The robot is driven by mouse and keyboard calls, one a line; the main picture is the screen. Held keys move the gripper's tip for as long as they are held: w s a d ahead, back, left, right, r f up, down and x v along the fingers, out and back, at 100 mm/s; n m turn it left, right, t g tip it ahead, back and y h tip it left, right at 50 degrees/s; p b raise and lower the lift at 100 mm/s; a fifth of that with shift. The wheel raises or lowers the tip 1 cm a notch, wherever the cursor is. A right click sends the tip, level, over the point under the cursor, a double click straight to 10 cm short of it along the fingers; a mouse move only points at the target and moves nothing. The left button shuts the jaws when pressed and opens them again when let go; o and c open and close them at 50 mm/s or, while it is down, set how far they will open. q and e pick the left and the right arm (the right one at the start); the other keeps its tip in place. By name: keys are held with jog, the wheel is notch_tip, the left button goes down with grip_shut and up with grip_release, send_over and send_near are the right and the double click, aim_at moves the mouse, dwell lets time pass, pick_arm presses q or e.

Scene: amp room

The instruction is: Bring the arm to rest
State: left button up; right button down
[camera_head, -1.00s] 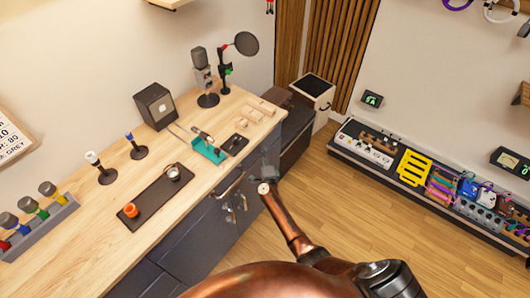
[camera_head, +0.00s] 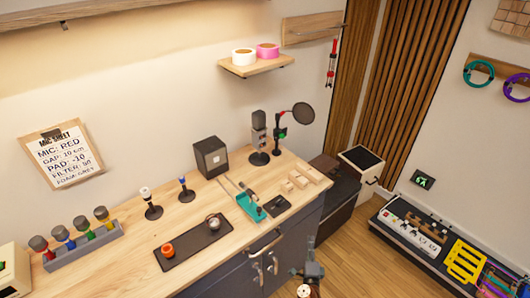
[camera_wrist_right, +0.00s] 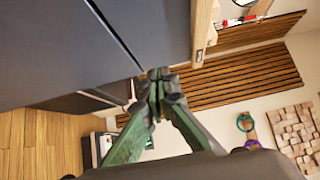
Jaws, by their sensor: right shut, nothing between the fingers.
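My right gripper (camera_head: 311,271) shows at the bottom of the head view, in front of the dark cabinet (camera_head: 290,238) under the wooden counter. In the right wrist view the fingers (camera_wrist_right: 157,90) meet at their tips, shut and empty. They are in front of the dark cabinet fronts, apart from the counter. My left gripper is not in view.
The counter (camera_head: 115,262) holds a dark mat (camera_head: 192,244), a teal tray (camera_head: 250,207), a speaker box (camera_head: 211,158), microphones on stands and a mic rack (camera_head: 86,247). A pedalboard (camera_head: 415,240) lies on the floor at right. Open floor (camera_head: 365,270) lies between it and the cabinet.

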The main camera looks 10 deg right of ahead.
jog(key=s+a+f+n+g+y, duration=0.3)
jog(key=s+f+n, duration=0.4)
jog(key=s+f, duration=0.7)
jog(key=s+f+n+g+y, duration=0.2)
jog(key=s+f+n+g, duration=0.4)
jog(key=s+f, duration=0.85)
jog(key=s+d+f+n+g, duration=0.1)
jog(key=s+f, duration=0.4)
jog(key=s, duration=0.6)
jog(key=s+d+f+n+g, duration=0.2)
jog(key=s+f+n+g, duration=0.2)
jog(key=s, duration=0.7)
jog(key=s+d+f+n+g, duration=0.2)
jog(key=s+f+n, duration=0.2)
jog(key=s+f, duration=0.3)
jog(key=s, duration=0.4)
jog(key=shift+d+f+n+g, duration=0.15)
jog(key=shift+f+n+g, duration=0.15)
jog(key=shift+f+n, duration=0.1)
